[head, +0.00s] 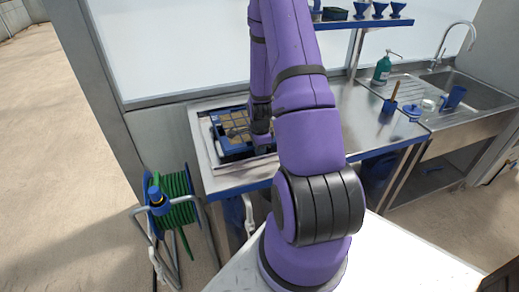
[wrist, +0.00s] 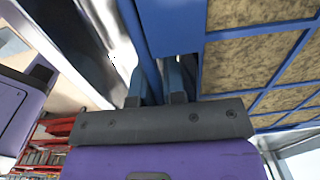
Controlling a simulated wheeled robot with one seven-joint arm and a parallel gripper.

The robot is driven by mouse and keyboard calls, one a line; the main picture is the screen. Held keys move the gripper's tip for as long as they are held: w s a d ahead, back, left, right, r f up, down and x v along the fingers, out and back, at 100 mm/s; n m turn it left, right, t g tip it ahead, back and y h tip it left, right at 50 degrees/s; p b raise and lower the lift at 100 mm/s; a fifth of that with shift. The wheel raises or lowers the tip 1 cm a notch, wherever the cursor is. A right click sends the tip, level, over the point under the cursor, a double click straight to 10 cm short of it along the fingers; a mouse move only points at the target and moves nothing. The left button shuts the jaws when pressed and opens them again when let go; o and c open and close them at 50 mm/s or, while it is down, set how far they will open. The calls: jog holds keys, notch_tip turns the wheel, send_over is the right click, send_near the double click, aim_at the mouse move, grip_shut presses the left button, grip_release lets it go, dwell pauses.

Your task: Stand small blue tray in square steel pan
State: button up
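The small blue tray (head: 228,143) shows at the left of the steel worktop in the head view, with brown-filled square cells facing up. Its blue ribs and cells fill the upper right of the wrist view (wrist: 250,32). The square steel pan (head: 206,150) shows around and below the tray; whether the tray touches its floor cannot be told. My gripper (head: 262,132) is at the tray's right side, partly hidden by my arm. In the wrist view my gripper's fingers (wrist: 157,90) stand close on both sides of a blue wall of the tray, apparently clamping it.
A green hose reel (head: 175,195) stands on the floor left of the worktop. A sink (head: 470,95), a green bottle (head: 382,68) and blue cups (head: 454,97) are to the right. A blue shelf (head: 362,22) hangs above. The worktop's middle (head: 365,120) is clear.

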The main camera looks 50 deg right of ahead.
jog(key=o, duration=0.4)
jog(key=shift+c, duration=0.2)
notch_tip(320, 180, up, 12)
jog(key=shift+s+a+r, duration=0.1)
jog(key=shift+s+a, duration=0.05)
jog(key=a+r+n+t, duration=0.1)
jog(key=a+r+n, duration=0.55)
jog(key=r, duration=0.25)
jog(key=a+r+n+t, duration=0.1)
jog(key=a+r+n, duration=0.4)
jog(key=a+r, duration=0.4)
jog(key=s+a+r+n+t, duration=0.2)
jog(key=s+a+r+n, duration=1)
jog(key=s+n, duration=0.1)
jog(key=shift+s+a+r+t, duration=0.15)
jog(key=shift+s+r+t, duration=0.15)
jog(key=shift+s+t, duration=0.1)
